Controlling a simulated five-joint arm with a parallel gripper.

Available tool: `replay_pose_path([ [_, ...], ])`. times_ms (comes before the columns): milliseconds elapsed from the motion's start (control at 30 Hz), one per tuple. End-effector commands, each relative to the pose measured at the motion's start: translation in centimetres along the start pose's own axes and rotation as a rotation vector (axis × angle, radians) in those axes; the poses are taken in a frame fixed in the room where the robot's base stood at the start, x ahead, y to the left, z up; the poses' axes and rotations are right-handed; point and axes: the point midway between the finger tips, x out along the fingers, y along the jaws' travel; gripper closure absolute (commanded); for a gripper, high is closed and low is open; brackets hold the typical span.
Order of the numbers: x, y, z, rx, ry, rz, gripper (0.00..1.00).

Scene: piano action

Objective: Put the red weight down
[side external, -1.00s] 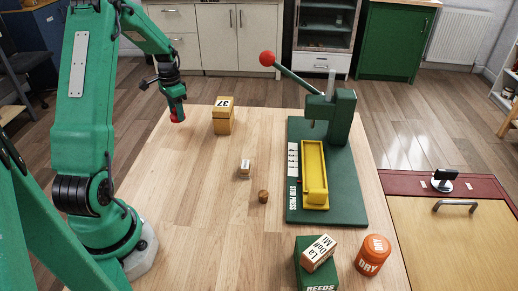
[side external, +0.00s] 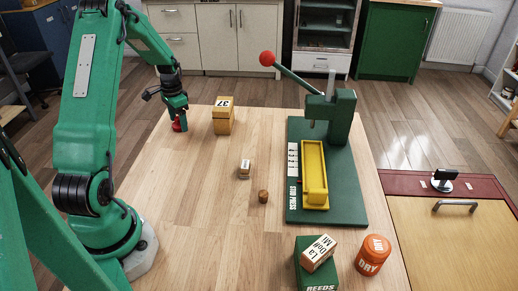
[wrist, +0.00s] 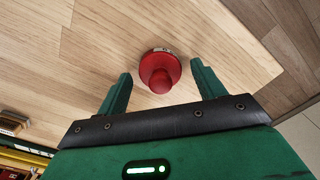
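The red weight (wrist: 160,72) has a round base and a knob. In the wrist view it appears to stand upright on the wooden table (wrist: 95,50), close to the table's edge. It also shows in the side view (side external: 177,126) at the far left corner of the table, partly hidden by my gripper (side external: 180,117). In the wrist view my gripper's fingers (wrist: 161,72) are spread on both sides of the weight, with a visible gap at each side.
A yellow-brown box marked 37 (side external: 223,119) stands just right of my gripper. A small labelled block (side external: 245,169) and a brown knob (side external: 263,196) lie mid-table. A green press (side external: 341,118) stands at the right. An orange tin (side external: 372,255) is at the front.

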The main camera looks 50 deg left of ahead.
Motion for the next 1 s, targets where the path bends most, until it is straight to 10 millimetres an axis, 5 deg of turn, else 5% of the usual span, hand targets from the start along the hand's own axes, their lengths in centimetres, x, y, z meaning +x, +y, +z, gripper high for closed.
replay_pose_path([
  [467, -1.1, -0.1, -0.1, 0.0, 0.001, -0.001, 0.31],
  [1000, -9.0, -0.1, -0.1, 0.0, 0.002, -0.002, 0.31],
])
